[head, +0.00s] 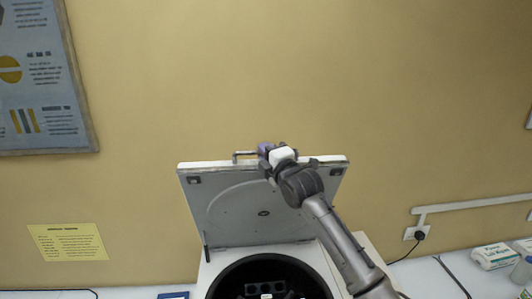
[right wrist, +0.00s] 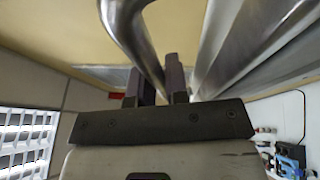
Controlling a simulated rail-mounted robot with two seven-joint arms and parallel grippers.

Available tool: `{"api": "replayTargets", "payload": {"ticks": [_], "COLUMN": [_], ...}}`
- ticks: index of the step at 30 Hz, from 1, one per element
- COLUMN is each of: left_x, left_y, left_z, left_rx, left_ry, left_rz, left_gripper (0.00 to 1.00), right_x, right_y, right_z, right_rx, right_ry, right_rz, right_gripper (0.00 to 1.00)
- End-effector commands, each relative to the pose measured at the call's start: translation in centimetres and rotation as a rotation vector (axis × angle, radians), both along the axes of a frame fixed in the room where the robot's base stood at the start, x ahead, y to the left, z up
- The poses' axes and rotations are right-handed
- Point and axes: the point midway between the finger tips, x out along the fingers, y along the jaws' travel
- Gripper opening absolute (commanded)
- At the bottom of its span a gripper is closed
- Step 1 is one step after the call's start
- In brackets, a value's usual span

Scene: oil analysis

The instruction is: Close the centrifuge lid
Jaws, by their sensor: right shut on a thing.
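The centrifuge lid (head: 235,215) stands raised and open, its pale inner face toward me in the head view. A metal handle bar (head: 240,155) runs along its top edge. The centrifuge (head: 330,270) below shows its dark open bowl with the rotor inside. My right gripper (head: 266,149) is at the lid's top edge, shut on the handle. In the right wrist view the two fingers (right wrist: 160,80) close around the curved metal handle (right wrist: 135,30). My right arm covers the lid's right part. My left gripper is not in view.
A power socket with a plug (head: 419,234) and cable is on the wall at right. A white-and-green pack (head: 494,256) lies on the bench at far right. A blue item (head: 173,295) lies left of the centrifuge. The wall behind the lid carries a poster (head: 40,80).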

Motion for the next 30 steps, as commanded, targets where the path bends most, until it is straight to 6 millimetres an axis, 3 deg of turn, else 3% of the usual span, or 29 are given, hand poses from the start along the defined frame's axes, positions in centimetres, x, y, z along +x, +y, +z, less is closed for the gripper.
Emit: {"api": "replayTargets", "payload": {"ticks": [8,14,20,30], "left_x": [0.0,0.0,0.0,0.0], "left_y": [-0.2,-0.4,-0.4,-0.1], "left_z": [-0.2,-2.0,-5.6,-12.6], "left_rx": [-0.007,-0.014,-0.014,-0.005], "left_ry": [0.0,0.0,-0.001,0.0], "left_rz": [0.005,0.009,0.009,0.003], "left_gripper": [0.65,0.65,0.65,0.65], "right_x": [-0.1,-1.5,-4.7,-11.7], "right_y": [0.0,-0.1,-0.2,-0.4], "right_z": [-0.2,-1.1,-2.8,-6.7], "right_rx": [0.0,0.001,0.002,0.006], "right_ry": [-0.002,-0.032,-0.098,-0.248], "right_rz": [0.0,0.0,0.001,0.0], "right_gripper": [0.0,0.0,0.0,0.0]}}
